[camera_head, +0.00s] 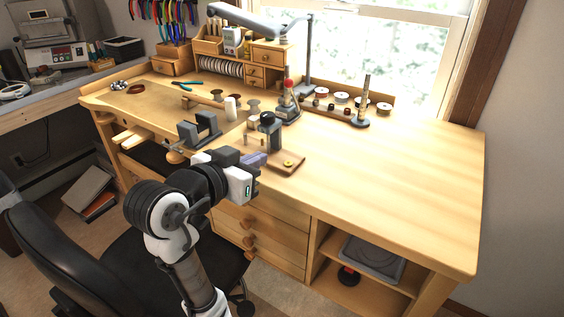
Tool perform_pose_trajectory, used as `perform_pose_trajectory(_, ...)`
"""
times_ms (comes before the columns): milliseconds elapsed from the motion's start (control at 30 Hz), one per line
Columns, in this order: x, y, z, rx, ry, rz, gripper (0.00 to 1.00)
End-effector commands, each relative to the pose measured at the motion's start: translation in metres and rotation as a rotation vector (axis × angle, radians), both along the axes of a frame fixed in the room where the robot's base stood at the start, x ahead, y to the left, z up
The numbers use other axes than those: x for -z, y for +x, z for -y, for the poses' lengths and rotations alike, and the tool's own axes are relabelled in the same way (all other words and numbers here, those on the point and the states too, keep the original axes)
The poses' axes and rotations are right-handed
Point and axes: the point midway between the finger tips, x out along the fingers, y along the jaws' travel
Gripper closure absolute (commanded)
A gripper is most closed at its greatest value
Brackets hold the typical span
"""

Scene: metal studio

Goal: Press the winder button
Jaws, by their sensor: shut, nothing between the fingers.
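The winder stands near the front edge of the workbench, left of centre, as a dark upright block (270,130) on a small wooden base (292,169). A round yellow piece, apparently its button (288,162), sits on the right part of that base. My gripper (262,159) is at the winder's front left, to the left of the yellow piece and apart from it in the picture. Its fingers look shut and empty. My gripper hides part of the winder's lower left side, and I cannot tell its exact height above the base.
A dark vise (199,129) stands left of the winder. The bench top (400,155) is clear to the right. A black chair (95,255) stands in front.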

Motion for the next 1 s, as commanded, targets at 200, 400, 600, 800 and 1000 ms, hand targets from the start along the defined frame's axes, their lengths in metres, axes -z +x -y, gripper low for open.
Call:
perform_pose_trajectory(200, 0.000, 0.000, 0.000, -0.002, -0.001, 0.001, 1.00)
perform_pose_trajectory(400, 0.002, 0.011, 0.007, -0.001, -0.004, 0.000, 1.00)
perform_pose_trajectory(600, 0.011, 0.041, 0.028, 0.002, -0.003, -0.003, 1.00)
perform_pose_trajectory(800, 0.021, 0.077, 0.052, 0.000, -0.003, -0.002, 1.00)
perform_pose_trajectory(1000, 0.047, 0.081, 0.054, -0.004, -0.003, -0.002, 1.00)
